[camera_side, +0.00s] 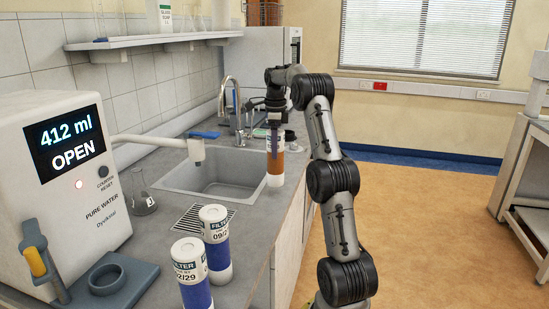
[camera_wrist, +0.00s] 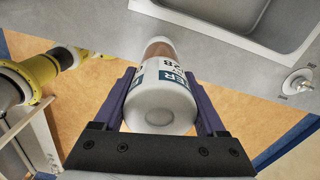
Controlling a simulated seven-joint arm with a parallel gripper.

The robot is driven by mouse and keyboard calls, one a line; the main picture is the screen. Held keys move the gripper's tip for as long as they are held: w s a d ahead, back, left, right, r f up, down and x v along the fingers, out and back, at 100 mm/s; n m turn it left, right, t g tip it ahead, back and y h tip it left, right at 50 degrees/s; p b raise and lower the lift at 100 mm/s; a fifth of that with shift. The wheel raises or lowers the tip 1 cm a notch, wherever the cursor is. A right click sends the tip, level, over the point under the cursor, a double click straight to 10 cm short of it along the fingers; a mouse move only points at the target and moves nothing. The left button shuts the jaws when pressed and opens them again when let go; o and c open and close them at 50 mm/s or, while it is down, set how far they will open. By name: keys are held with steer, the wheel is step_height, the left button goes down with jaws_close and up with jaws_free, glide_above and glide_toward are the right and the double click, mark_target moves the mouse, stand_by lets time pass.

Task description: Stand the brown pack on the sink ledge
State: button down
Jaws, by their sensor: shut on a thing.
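The brown pack (camera_side: 274,163) is a cylinder with a brown middle, white ends and a "FILTER" label. It is upright at the right-hand rim of the sink (camera_side: 222,178), over the narrow sink ledge (camera_side: 268,196). I cannot tell whether its base touches the ledge. My gripper (camera_side: 274,132) points down and is shut on the pack's upper part. In the wrist view the pack (camera_wrist: 160,100) sits between my two purple fingers, its white top nearest. Its far end is over the grey counter, beside the sink basin (camera_wrist: 275,22).
Two blue filter packs (camera_side: 216,250) (camera_side: 193,280) stand on the near counter, by a drain grille (camera_side: 195,219). The water dispenser (camera_side: 60,190) is at left, its spout (camera_side: 195,150) over the sink. A tap (camera_side: 233,100) stands behind. The counter drops to the floor at right.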

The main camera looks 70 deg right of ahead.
steer(key=shift+w+d+f, duration=0.1)
steer(key=shift+d+f, duration=0.05)
steer(key=shift+f, duration=0.55)
steer(key=shift+w+d+f, duration=0.1)
steer(key=shift+d+f, duration=0.05)
steer(key=shift+f, duration=0.55)
steer(key=shift+w+d+f, duration=0.1)
steer(key=shift+d+f, duration=0.05)
steer(key=shift+f, duration=0.65)
jaws_free()
steer(key=shift+f, duration=0.1)
